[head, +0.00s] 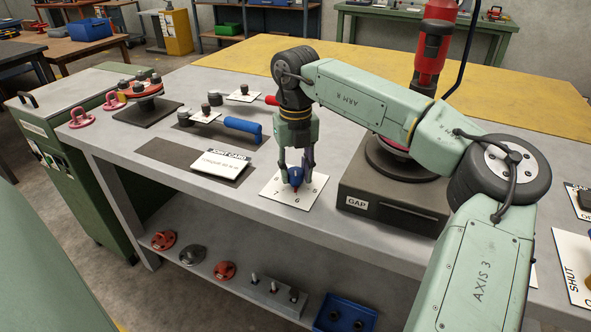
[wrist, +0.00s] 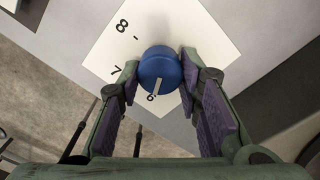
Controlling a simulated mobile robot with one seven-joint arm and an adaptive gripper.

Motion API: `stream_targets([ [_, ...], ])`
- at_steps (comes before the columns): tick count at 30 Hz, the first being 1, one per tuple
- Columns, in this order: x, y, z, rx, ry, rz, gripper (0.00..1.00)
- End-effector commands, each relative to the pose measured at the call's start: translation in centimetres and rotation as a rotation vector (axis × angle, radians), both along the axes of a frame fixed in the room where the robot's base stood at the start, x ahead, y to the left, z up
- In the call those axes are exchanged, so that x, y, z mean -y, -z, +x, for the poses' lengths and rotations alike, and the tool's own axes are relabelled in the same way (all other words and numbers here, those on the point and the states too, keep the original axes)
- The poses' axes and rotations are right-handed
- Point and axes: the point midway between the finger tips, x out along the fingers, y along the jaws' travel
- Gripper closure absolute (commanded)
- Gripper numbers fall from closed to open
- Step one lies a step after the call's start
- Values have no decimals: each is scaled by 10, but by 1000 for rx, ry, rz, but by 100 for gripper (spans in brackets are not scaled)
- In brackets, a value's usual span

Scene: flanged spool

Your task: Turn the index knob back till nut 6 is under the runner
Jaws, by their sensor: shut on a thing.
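The blue index knob (head: 296,176) stands on a white numbered plate (head: 311,190) near the bench's front edge. My gripper (head: 296,172) points down with its fingers on either side of the knob, shut on it. The wrist view shows the knob (wrist: 160,70) between the purple finger pads. Its white pointer line points towards the 6, which the knob partly covers; 7 and 8 show to the left. The red runner (head: 431,50) hangs above a dark round flange (head: 385,163) on the GAP base. My arm hides most of the flange, so I cannot tell which nut is under the runner.
The GAP base (head: 390,208) stands right of the plate. A joint card (head: 220,163) lies on a dark mat to the left. A blue-handled tool (head: 242,127) and a red part on a stand (head: 141,88) lie further back. A yellow surface (head: 500,100) lies behind.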

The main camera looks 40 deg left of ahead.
Motion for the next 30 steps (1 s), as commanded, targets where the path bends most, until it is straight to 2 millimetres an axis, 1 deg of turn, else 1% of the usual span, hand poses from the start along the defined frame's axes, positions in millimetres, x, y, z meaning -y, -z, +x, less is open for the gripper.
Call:
stream_targets([
  [6, 0, -1, 1, 3, -37, 3, 96],
  [18, 0, -1, 1, 3, -42, 3, 96],
  [19, 0, -1, 1, 3, -42, 3, 67],
  [27, 0, 0, 1, 1, -42, 2, 49],
  [30, 0, 0, 0, 1, -42, 1, 48],
])
